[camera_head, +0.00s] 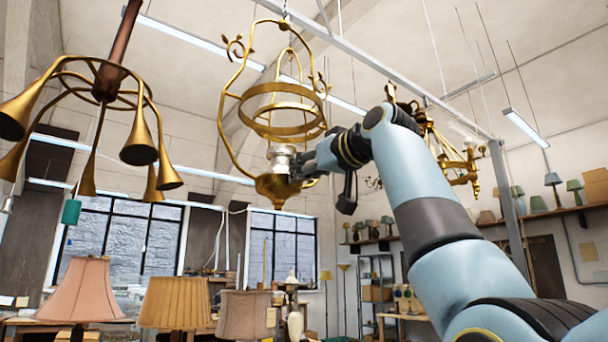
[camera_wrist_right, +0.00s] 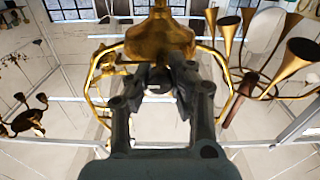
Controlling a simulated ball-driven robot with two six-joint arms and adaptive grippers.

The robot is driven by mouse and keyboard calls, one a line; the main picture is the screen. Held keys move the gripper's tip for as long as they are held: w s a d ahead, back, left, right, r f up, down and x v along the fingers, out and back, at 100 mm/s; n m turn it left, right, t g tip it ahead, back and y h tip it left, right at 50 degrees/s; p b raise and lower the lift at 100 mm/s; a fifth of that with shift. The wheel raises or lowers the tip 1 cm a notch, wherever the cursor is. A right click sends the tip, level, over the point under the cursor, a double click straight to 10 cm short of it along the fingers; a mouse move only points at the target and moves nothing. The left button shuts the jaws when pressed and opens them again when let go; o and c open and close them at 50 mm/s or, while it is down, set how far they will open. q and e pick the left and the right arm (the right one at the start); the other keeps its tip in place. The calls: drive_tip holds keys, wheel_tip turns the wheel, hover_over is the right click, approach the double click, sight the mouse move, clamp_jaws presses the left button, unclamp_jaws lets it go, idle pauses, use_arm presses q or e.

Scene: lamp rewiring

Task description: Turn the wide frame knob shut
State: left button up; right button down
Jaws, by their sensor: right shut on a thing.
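The wide brass frame (camera_head: 226,110) hangs from a chain in the upper middle of the head view, with two rings inside its curved side arms. A pale silvery-white fitting (camera_head: 281,156) sits above its brass bowl (camera_head: 272,188). My right gripper (camera_head: 298,168) reaches in from the right at the frame's lower part, beside this fitting. In the right wrist view the gripper (camera_wrist_right: 159,86) is shut on a small part just by the brass body (camera_wrist_right: 160,38). The fingers largely hide that part; it seems to be the knob. My left gripper is not in view.
A brass chandelier with horn-shaped arms (camera_head: 138,142) hangs at the left. Another brass fixture (camera_head: 455,160) hangs behind my right arm. Shaded lamps, including a pink one (camera_head: 88,290) and a yellow one (camera_head: 175,302), stand below. Open air lies between the frame and the lamps.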

drive_tip(key=n+b, duration=0.3)
drive_tip(key=shift+f+n, duration=0.15)
drive_tip(key=shift+n, duration=0.25)
drive_tip(key=n+b, duration=0.3)
drive_tip(key=n, duration=0.1)
drive_tip(key=shift+s+a+n, duration=0.1)
drive_tip(key=shift+a+n, duration=0.05)
drive_tip(key=shift+n, duration=0.15)
drive_tip(key=n+b, duration=0.2)
drive_tip(key=n, duration=0.2)
drive_tip(key=shift+n+b, duration=0.3)
drive_tip(key=shift+f+n+b, duration=0.1)
drive_tip(key=shift+n+b, duration=0.7)
drive_tip(key=shift+n, duration=1.3)
drive_tip(key=c, duration=1.1)
unclamp_jaws()
